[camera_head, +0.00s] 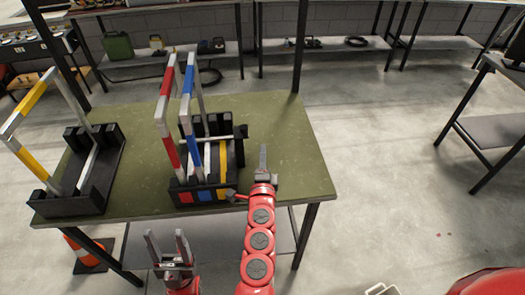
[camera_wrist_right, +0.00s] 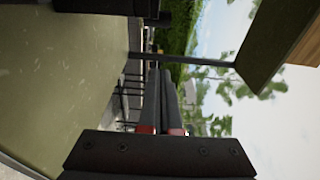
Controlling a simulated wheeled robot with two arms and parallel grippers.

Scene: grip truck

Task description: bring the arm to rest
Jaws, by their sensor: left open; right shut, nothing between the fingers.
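My right gripper (camera_head: 263,155) is above the right part of the green table (camera_head: 295,165), right of the middle rack and apart from it. Its fingers are together and empty; they also show closed in the right wrist view (camera_wrist_right: 160,100). My left gripper (camera_head: 166,242) is low in front of the table's front edge, with its two fingers apart and nothing between them.
A black rack (camera_head: 212,190) on the table holds a red-white frame (camera_head: 166,115) and a blue-white frame (camera_head: 186,115). Another black rack (camera_head: 75,205) holds a yellow-white frame (camera_head: 32,105) at left. An orange cone (camera_head: 85,255) stands on the floor. The table's right part is bare.

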